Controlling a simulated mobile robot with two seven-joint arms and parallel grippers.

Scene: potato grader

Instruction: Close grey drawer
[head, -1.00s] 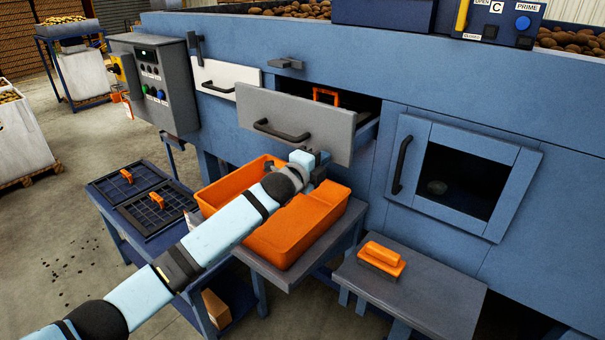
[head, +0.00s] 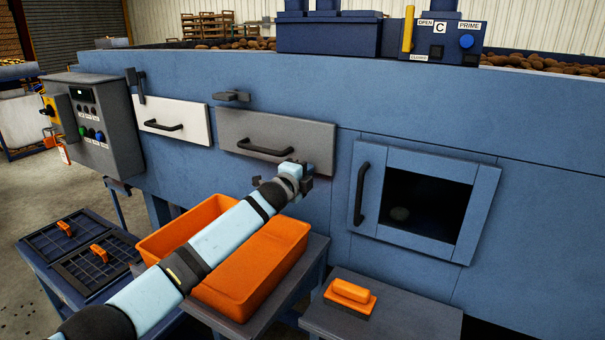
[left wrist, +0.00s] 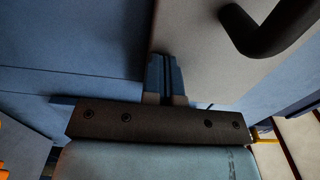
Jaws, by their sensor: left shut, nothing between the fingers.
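The grey drawer (head: 300,142) sits in the blue machine front, its face flush or nearly flush with the panel and no opening showing above it. Its dark bar handle (head: 264,151) is on the face. My left gripper (head: 302,178) is shut and empty, at the lower right part of the drawer face. In the left wrist view the closed fingers (left wrist: 166,78) point at the lower edge of the grey face (left wrist: 205,55), with the dark handle (left wrist: 272,28) at the upper right. I cannot tell whether the fingertips touch it. My right gripper is not in view.
A white drawer (head: 173,112) is to the left. A window door (head: 365,220) is to the right, above a grey stand with an orange-handled brush (head: 350,291).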

